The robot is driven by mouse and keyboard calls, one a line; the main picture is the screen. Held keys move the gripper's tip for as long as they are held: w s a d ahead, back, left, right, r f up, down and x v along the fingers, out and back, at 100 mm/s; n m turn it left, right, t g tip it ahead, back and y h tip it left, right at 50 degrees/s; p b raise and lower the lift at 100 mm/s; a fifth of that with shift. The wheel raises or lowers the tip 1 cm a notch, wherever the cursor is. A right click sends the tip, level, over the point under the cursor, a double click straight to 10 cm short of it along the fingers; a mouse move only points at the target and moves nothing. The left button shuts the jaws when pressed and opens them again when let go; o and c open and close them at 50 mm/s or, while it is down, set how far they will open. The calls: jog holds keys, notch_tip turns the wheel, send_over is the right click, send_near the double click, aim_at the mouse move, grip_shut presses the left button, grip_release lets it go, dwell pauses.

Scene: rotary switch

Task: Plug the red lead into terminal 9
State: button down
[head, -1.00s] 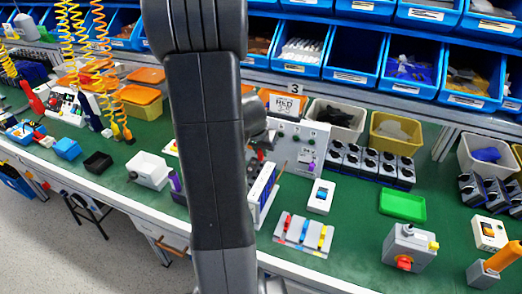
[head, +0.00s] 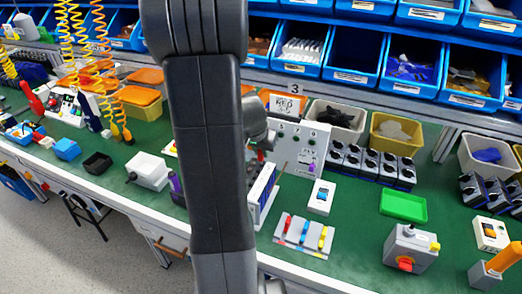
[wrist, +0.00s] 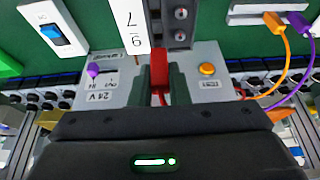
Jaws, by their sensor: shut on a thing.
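My gripper (wrist: 160,82) is shut on the red plug of the red lead (wrist: 159,68), with a dark finger on each side and the red wire trailing below. The plug points up in the wrist view, towards a dark grey terminal block (wrist: 181,22) with round screw holes. Beside the block is a white label strip (wrist: 132,28) with 9 and 7, upside down. The plug's tip is close to the near end of block and strip; I cannot tell if it touches.
A grey panel with a purple knob (wrist: 93,69) and an orange button (wrist: 207,69) lies behind the fingers. Orange (wrist: 273,20) and purple (wrist: 297,20) leads loop at the right. A blue rocker switch (head: 321,197) and a fuse board (head: 304,234) stand on the green bench.

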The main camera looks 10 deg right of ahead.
jog(key=shift+f, duration=0.35)
jog(key=shift+f+b, duration=0.7)
jog(key=shift+b, duration=0.3)
jog(key=shift+f, duration=0.2)
jog(key=c, duration=1.3)
grip_release()
jog(key=shift+r, duration=0.15)
